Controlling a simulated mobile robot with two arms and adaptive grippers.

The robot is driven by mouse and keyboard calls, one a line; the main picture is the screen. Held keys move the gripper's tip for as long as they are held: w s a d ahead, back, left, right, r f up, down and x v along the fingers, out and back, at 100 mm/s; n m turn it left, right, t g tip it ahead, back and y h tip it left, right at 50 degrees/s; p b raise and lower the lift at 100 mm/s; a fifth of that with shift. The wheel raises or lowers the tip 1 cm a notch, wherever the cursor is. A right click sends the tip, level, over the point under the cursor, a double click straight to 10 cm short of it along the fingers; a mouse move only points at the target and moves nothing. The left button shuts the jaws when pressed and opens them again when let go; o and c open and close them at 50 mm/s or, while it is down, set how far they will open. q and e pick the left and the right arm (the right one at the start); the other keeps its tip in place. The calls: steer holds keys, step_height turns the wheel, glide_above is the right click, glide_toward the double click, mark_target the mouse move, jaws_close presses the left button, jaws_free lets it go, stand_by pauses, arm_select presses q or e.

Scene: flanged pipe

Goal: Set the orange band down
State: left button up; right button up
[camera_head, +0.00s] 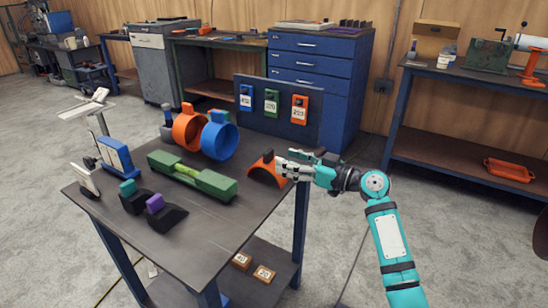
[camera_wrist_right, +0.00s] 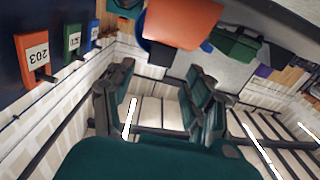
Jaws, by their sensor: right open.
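The orange band (camera_head: 264,169) is an arched half-ring with a dark patch on top. It rests on the table (camera_head: 215,225) near its right edge, arch up. In the right wrist view the orange band (camera_wrist_right: 182,22) appears beyond the fingertips. My right gripper (camera_head: 284,166) comes in from the right, with its fingers close beside the band. In the right wrist view its fingers (camera_wrist_right: 163,85) are spread with nothing between them. I cannot tell whether a finger touches the band. My left gripper is not in view.
Orange (camera_head: 180,132) and blue (camera_head: 232,140) rings stand behind a green block (camera_head: 215,184). Two dark saddles with teal (camera_head: 127,187) and purple (camera_head: 154,204) tops sit front left. A dark panel (camera_head: 272,129) with blue, green and orange tags stands behind. The table's front right is clear.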

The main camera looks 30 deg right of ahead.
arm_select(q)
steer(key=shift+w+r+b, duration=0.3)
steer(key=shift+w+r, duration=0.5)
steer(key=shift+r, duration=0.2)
arm_select(e)
steer(key=shift+v, duration=2.65)
steer(key=shift+f, duration=0.1)
